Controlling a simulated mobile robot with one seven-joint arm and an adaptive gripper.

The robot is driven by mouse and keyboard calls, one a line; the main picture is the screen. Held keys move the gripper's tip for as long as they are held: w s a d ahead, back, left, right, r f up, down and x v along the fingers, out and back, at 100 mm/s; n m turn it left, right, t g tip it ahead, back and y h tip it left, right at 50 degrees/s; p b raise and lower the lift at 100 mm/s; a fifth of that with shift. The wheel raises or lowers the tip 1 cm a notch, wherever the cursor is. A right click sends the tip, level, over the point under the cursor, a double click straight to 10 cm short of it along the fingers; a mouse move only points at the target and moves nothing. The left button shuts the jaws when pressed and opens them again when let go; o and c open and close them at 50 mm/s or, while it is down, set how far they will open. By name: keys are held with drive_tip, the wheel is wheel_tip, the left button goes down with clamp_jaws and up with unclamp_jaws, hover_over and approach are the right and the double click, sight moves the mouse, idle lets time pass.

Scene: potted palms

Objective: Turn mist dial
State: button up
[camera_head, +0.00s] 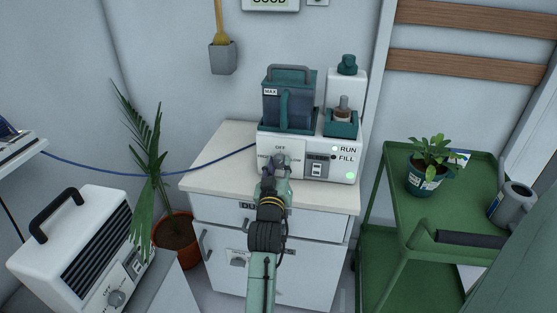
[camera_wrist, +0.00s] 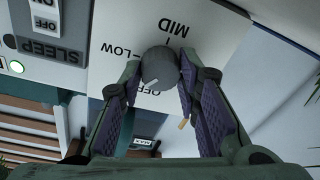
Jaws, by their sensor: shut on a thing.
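The mist dial (camera_wrist: 160,66) is a round grey knob on a white panel (camera_wrist: 115,30) in the wrist view, with MID, LOW and OFF printed around it. A short pale mark on the knob sits on its side near OFF; its exact setting is hard to tell. My gripper (camera_wrist: 158,82) is shut on the dial, one purple-padded finger on each side. In the head view my gripper (camera_head: 275,172) is at the front of the white machine (camera_head: 346,164), over the left part of its panel, hiding most of the dial.
A green cart (camera_head: 400,200) is right, a potted palm (camera_head: 176,235) and white heater-like box (camera_head: 80,240) left.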

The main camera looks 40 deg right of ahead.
drive_tip(key=n+p, duration=0.2)
drive_tip(key=n, duration=0.1)
drive_tip(key=shift+r+n, duration=0.15)
drive_tip(key=shift+n, duration=0.25)
drive_tip(key=shift+n+y+p, duration=0.3)
drive_tip(key=shift+n+p, duration=0.8)
drive_tip(key=shift+n, duration=0.7)
drive_tip(key=o, duration=1.2)
drive_tip(key=shift+c, duration=0.2)
drive_tip(key=v, duration=1.2)
